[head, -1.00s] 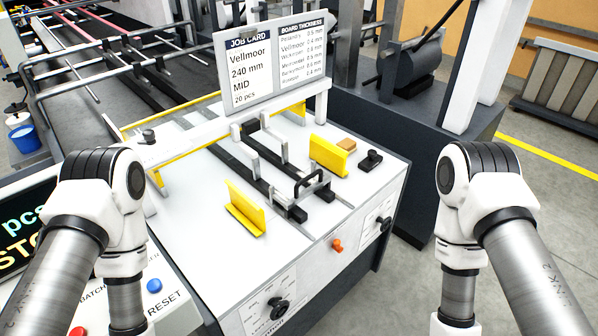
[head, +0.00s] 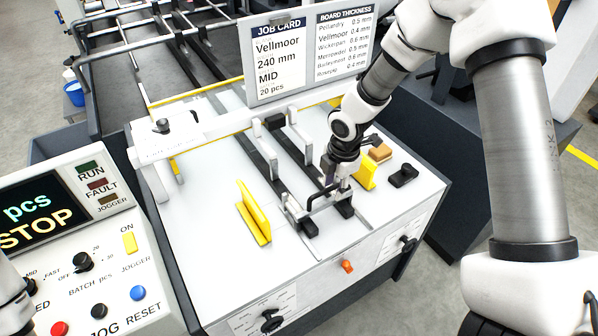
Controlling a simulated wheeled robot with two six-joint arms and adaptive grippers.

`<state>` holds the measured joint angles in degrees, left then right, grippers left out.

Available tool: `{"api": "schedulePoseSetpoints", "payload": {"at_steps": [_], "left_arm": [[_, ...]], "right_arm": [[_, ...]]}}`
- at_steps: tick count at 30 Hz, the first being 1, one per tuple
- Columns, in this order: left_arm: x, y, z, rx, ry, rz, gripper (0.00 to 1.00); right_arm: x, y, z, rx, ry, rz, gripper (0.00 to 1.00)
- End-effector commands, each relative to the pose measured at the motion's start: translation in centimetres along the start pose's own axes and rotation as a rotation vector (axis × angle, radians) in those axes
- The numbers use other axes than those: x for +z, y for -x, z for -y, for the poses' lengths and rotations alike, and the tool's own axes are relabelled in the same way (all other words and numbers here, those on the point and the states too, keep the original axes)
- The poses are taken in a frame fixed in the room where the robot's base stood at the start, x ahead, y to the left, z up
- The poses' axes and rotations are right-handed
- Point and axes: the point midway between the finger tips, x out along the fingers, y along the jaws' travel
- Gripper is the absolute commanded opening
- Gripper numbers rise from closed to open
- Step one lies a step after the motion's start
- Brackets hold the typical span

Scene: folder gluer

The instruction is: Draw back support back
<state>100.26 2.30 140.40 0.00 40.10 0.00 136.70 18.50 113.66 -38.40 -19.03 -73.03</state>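The back support (head: 299,214) is a dark sliding piece with a raised black bar handle, at the front end of two dark rails (head: 262,158) on the white machine top. My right gripper (head: 329,190) points down at the handle's right part, touching it or very close. The fingers are small and partly hidden by the wrist, so I cannot tell whether they are closed around the bar. My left gripper is out of view; only a bit of my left arm shows at the lower left edge.
Yellow guides stand left (head: 254,212) and right (head: 366,175) of the rails. A tan block (head: 380,152) and a black knob (head: 403,175) are to the right. The job card (head: 278,62) stands behind. A control panel (head: 90,265) reading STOP is at the left.

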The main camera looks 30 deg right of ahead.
Motion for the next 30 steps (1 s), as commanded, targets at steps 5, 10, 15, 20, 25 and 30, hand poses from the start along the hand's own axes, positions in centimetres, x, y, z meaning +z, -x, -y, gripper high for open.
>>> {"api": "schedulePoseSetpoints", "payload": {"at_steps": [5,10,15,20,25,30], "left_arm": [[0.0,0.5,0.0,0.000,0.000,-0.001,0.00],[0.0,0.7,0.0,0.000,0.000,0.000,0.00],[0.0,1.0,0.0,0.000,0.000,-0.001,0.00],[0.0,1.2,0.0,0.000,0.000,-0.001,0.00],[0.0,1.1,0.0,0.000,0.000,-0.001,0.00],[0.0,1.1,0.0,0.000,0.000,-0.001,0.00]], "right_arm": [[0.4,3.8,-2.1,0.083,-0.016,-0.006,0.39],[0.3,1.6,-2.2,0.080,-0.015,-0.005,0.39],[0.3,-1.8,-2.5,0.080,-0.016,-0.006,0.39],[0.3,-3.6,-2.7,0.083,-0.015,-0.006,0.39],[0.3,-3.9,-2.8,0.085,-0.016,-0.006,0.39],[0.3,-3.9,-2.7,0.084,-0.017,-0.006,0.07]]}}
